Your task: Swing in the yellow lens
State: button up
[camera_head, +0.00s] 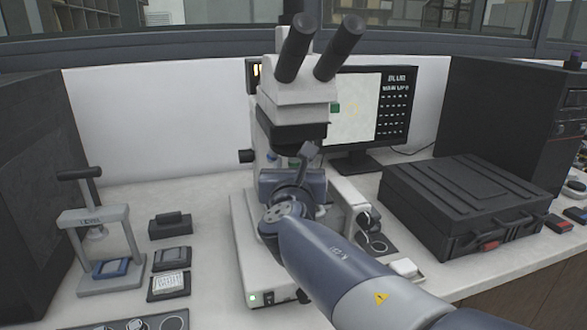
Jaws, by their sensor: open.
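The microscope (293,95) stands upright in the middle of the bench, with its two dark eyepieces towards me. My arm reaches in from the lower right, and my gripper (307,156) is in front of the microscope's lens area, below the dark head. It is open; no object shows between its fingers. Small blue and green lens markings (272,158) show just left of my gripper. I cannot make out the yellow lens; my gripper and wrist cover part of that area. Whether my gripper touches a lens cannot be told.
A hand press (97,225) stands at the left with a blue piece on its base. Small dark blocks (170,224) lie beside it. A monitor (365,107) is behind the microscope. A closed black case (460,205) takes up the right side.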

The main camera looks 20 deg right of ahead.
grip_shut()
dwell(0.4)
jog(key=shift+a+r+m+h+p, duration=0.1)
jog(key=shift+a+m+h+p, duration=0.15)
jog(key=shift+p, duration=0.2)
